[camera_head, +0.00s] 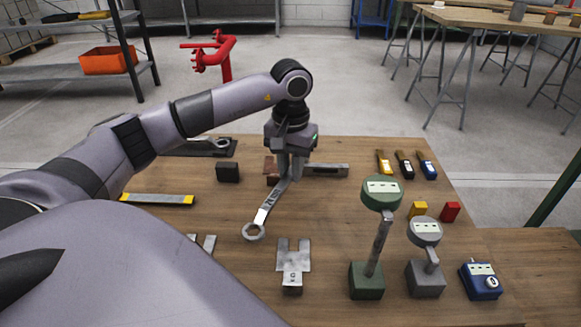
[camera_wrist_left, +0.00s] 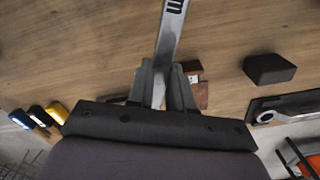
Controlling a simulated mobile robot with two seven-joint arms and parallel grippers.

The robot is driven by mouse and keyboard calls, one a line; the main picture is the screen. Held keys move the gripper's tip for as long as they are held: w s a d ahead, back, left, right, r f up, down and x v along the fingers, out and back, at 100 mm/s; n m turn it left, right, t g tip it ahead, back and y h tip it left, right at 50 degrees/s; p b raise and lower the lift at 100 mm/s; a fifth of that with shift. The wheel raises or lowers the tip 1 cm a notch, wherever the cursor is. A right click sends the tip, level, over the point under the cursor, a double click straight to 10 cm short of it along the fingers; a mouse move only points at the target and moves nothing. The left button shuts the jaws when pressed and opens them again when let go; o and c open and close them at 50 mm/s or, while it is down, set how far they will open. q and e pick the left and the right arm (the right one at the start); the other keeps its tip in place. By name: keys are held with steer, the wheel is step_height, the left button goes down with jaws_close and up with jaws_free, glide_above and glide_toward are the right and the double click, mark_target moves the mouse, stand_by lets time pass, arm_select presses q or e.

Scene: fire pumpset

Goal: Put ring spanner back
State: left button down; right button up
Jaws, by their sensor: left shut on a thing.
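My left gripper (camera_head: 290,170) is shut on a grey ring spanner (camera_head: 268,203), near the middle of the table. The spanner slants down to the front left, with its ring end towards the front edge. I cannot tell whether the ring touches the tabletop. In the left wrist view, the spanner (camera_wrist_left: 171,28) runs up out of the picture from between the fingers (camera_wrist_left: 160,88). The fingers hide its other end. A dark flat holder (camera_head: 190,149) with a ring-ended tool on it lies at the back left. My right gripper is not in view.
A black block (camera_head: 228,172) stands left of the gripper and a brown-and-grey tool (camera_head: 325,170) lies behind it. A green gauge stand (camera_head: 367,280), a grey gauge stand (camera_head: 426,278) and a blue box (camera_head: 481,281) stand at right. A forked weight (camera_head: 293,265) lies in front.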

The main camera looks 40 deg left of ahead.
arm_select(q)
steer(key=shift+f, duration=0.45)
steer(key=c, duration=1)
jaws_free()
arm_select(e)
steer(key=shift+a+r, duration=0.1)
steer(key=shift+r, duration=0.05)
arm_select(q)
steer(key=shift+r, duration=0.15)
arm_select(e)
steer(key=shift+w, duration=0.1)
arm_select(q)
steer(key=shift+r, duration=0.35)
step_height(320, 180, up, 12)
steer(key=p, duration=0.2)
steer(key=shift+p, duration=0.4)
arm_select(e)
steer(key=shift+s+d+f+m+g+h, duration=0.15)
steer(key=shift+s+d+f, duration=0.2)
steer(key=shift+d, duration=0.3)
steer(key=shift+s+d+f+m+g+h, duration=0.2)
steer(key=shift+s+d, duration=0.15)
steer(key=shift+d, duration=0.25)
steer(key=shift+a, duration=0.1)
